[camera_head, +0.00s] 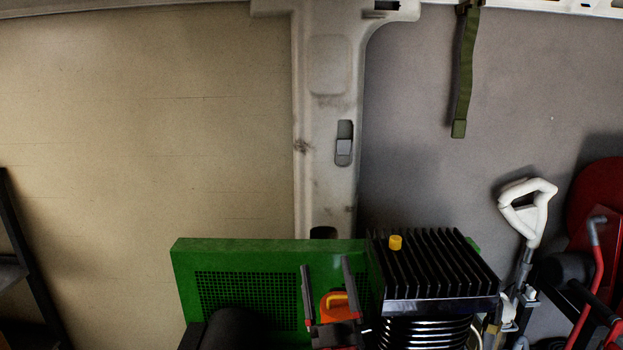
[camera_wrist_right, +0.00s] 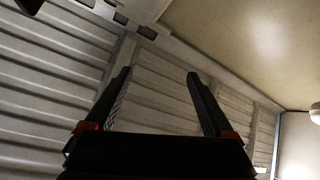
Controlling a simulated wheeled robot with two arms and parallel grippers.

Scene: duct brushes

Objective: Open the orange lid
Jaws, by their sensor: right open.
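The orange lid (camera_head: 338,308) shows low in the middle of the head view, in front of the green panel, with a yellow-orange curved handle-like part on top. My right gripper (camera_head: 326,263) is open, its two dark fingers pointing up in the picture on either side of the lid's outline. I cannot tell the depth between them; no contact shows. In the right wrist view the open fingers (camera_wrist_right: 158,74) have nothing between them, and the lid is not seen there. The lower part of the lid is hidden by the gripper. My left gripper is not in view.
A green panel with a dark mesh (camera_head: 225,255) stands behind the lid. A black finned block (camera_head: 440,275) with a yellow knob (camera_head: 395,242) is close on the right. A white-handled tool (camera_head: 527,210) and red equipment (camera_head: 598,200) stand farther right.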

